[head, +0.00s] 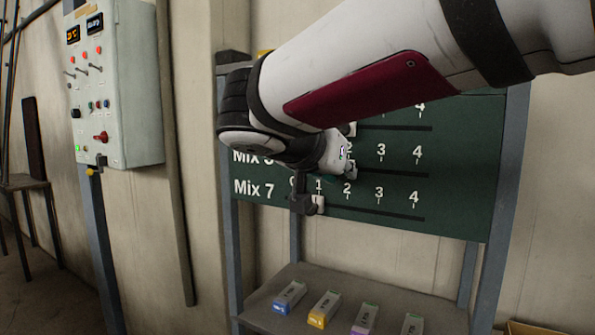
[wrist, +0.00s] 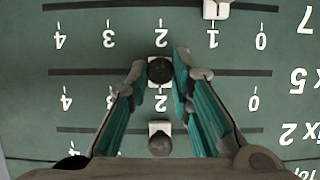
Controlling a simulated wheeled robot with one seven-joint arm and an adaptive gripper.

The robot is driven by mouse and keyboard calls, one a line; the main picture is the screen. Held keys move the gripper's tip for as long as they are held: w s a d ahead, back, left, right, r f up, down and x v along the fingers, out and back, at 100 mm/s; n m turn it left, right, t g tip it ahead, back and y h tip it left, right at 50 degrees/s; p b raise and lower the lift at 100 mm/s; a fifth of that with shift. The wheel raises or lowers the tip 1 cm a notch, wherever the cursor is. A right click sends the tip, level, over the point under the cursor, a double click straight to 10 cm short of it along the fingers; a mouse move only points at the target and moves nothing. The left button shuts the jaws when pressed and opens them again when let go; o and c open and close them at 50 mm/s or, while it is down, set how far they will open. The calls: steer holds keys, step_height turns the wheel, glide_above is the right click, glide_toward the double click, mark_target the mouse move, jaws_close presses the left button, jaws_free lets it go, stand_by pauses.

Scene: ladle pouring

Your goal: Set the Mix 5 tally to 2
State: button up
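The Mix 2 tally (wrist: 160,138) sits near its 2, between my fingers lower in the wrist view. The Mix 7 tally (wrist: 216,9) is at 1. A shelf (head: 270,312) with several small boxes is below the board. A control box (head: 130,110) is at left.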

steer(key=o, duration=0.3)
steer(key=shift+o, duration=0.2)
steer(key=v, duration=1.2)
